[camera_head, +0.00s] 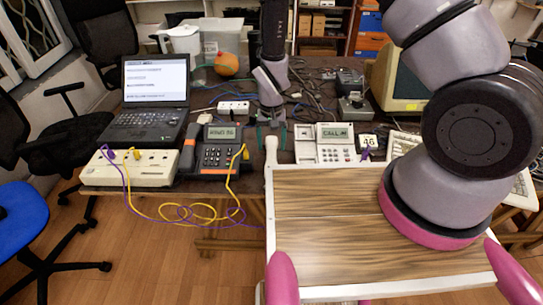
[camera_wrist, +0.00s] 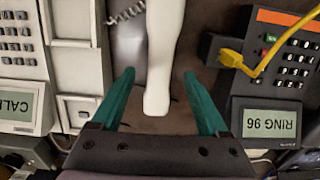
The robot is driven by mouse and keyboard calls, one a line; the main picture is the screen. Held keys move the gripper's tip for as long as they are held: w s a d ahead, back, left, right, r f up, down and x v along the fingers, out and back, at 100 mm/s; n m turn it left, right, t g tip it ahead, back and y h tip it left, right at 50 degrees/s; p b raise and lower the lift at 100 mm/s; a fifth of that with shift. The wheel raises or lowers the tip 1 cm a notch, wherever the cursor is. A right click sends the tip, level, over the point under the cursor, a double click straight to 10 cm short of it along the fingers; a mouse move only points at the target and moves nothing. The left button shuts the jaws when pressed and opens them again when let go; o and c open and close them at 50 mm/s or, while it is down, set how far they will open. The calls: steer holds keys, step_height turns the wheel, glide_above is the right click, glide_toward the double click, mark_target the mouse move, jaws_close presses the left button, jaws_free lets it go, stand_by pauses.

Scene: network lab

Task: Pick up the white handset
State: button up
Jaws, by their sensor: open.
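A long white piece (camera_wrist: 158,70), which looks like the white handset, lies between the teal fingers of my gripper (camera_wrist: 158,100) in the wrist view. It appears apart from both fingers, and its upper end runs out of the frame. In the head view its near-vertical white end (camera_head: 271,151) shows just below my gripper (camera_head: 271,141), between the two desk phones. My gripper is open and points down. The white phone (camera_head: 322,152) with a "CALL" display stands to the right; its cradle (camera_wrist: 73,60) looks empty in the wrist view. A coiled cord (camera_wrist: 125,12) lies beside the white piece.
A dark phone (camera_head: 212,157) with a "RING 96" display stands close on the left, with yellow and purple cables (camera_head: 190,212) by it. A wood-topped board (camera_head: 325,215) fills the front.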

mark_target(271, 152)
steer(key=shift+f, duration=2)
jaws_close()
steer(key=shift+r, duration=0.15)
